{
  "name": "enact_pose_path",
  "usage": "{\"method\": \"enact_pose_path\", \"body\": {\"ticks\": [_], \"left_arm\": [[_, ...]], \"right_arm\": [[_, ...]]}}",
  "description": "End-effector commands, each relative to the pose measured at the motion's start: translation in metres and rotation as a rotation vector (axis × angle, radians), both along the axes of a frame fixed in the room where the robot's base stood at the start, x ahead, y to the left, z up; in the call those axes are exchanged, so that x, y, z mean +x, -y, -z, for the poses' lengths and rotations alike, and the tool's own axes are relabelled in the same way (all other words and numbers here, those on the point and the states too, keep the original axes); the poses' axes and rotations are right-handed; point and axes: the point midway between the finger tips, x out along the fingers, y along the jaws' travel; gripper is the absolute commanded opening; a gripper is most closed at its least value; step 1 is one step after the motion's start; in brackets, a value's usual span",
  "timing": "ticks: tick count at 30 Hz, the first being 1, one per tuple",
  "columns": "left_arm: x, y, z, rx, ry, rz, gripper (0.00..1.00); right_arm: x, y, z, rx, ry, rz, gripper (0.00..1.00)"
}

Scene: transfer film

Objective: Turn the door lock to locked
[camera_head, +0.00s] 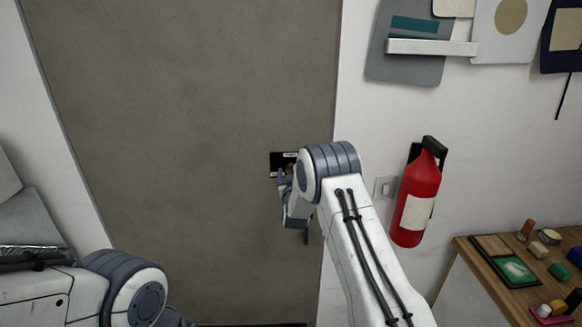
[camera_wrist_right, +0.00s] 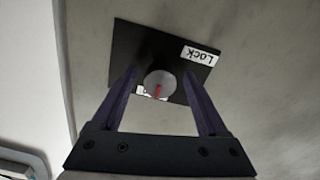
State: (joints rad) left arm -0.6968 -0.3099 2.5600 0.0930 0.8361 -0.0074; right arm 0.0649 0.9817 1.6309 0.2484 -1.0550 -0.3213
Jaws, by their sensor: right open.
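The door lock is a black square plate (camera_head: 278,158) on the grey-brown door (camera_head: 180,110), mostly hidden behind my right arm in the head view. In the right wrist view the plate (camera_wrist_right: 135,45) shows a round grey knob (camera_wrist_right: 158,76) with a red mark. A white "Lock" label (camera_wrist_right: 200,56) sits near one corner, and a second label is partly hidden by the knob. My right gripper (camera_head: 285,176) is open, its two purple fingers on either side of the knob; I cannot tell whether they touch it. My left gripper is out of view; only my left arm shows at lower left.
A red fire extinguisher (camera_head: 415,200) hangs on the wall right of the door, beside a light switch (camera_head: 385,187). A wooden-topped cabinet (camera_head: 490,268) with small items stands at lower right. Papers (camera_head: 405,60) and a small shelf (camera_head: 432,47) are on the wall above.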

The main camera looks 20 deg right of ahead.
Motion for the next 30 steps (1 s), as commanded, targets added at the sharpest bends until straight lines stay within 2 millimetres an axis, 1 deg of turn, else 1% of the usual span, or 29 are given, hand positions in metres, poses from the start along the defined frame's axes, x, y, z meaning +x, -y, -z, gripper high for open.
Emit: {"method": "enact_pose_path", "body": {"ticks": [3, 12, 14, 15, 17, 18, 25, 30], "left_arm": [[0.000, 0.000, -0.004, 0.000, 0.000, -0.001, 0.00], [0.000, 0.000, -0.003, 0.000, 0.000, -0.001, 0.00], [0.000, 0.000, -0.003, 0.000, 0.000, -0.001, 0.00], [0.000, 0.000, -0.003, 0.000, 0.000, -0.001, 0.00], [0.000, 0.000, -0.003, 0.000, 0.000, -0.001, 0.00], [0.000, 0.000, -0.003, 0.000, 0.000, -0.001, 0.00], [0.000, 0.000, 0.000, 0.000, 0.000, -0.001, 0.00], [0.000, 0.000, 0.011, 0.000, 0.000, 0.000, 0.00]], "right_arm": [[0.005, 0.002, -0.001, 0.000, 0.001, 0.000, 0.77], [0.006, 0.002, 0.000, 0.000, 0.000, 0.000, 0.77], [0.006, 0.002, 0.000, 0.000, 0.000, 0.000, 0.54], [0.006, 0.002, 0.000, 0.000, 0.000, 0.000, 0.38], [0.006, 0.002, 0.000, 0.000, 0.000, 0.000, 0.15], [0.006, 0.002, 0.000, 0.000, 0.000, 0.000, 0.00], [0.006, 0.002, 0.001, -0.010, -0.002, 0.000, 0.00], [0.006, 0.002, 0.002, -0.060, -0.015, 0.000, 0.00]]}}
